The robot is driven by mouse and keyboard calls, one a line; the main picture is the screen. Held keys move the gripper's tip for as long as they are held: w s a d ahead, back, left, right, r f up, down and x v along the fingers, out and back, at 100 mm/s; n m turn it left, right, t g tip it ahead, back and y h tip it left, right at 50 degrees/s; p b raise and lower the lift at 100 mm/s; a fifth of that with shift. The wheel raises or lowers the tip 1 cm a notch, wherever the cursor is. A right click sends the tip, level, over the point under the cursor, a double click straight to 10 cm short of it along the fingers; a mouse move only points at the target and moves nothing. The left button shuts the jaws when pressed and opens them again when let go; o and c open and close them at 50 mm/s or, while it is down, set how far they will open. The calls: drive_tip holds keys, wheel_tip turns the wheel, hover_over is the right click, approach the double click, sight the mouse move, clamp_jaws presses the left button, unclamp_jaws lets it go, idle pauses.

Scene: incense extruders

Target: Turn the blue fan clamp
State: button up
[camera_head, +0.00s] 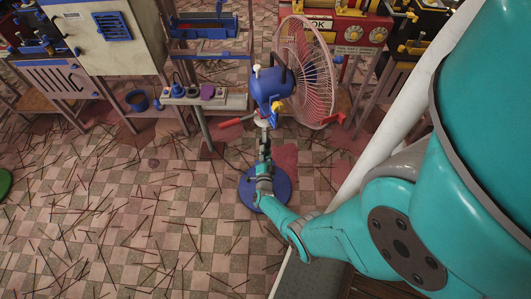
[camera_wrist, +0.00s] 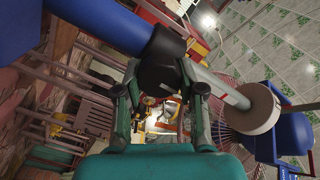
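The fan stands on the floor with a blue motor (camera_head: 265,86), a red wire cage (camera_head: 306,72) and a round blue base (camera_head: 247,190). In the wrist view its pole runs sideways: a thick blue tube (camera_wrist: 100,22), then a dark clamp collar (camera_wrist: 165,45), then a pale thinner tube (camera_wrist: 222,86). My gripper (camera_head: 264,140) is at the pole, below the motor. In the wrist view my gripper (camera_wrist: 158,75) has its two fingers apart, with the dark clamp part (camera_wrist: 157,77) between the tips. I cannot tell whether both tips press on it.
A bench with a small control box (camera_head: 205,97) stands to the left of the fan. A red machine (camera_head: 345,27) stands behind it. A pale machine (camera_head: 105,35) is at the back left. Thin sticks litter the tiled floor (camera_head: 130,215), which is otherwise open at the front left.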

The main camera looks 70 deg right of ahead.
drive_tip(key=c, duration=0.3)
drive_tip(key=shift+c, duration=0.2)
drive_tip(key=n, duration=0.9)
drive_tip(key=shift+w+a+r, duration=0.1)
drive_tip(key=shift+w, duration=0.05)
drive_tip(key=n, duration=0.5)
drive_tip(key=shift+w, duration=0.1)
drive_tip(key=n, duration=0.5)
drive_tip(key=shift+w, duration=0.1)
drive_tip(key=shift+a+n, duration=0.1)
drive_tip(key=shift+n, duration=0.2)
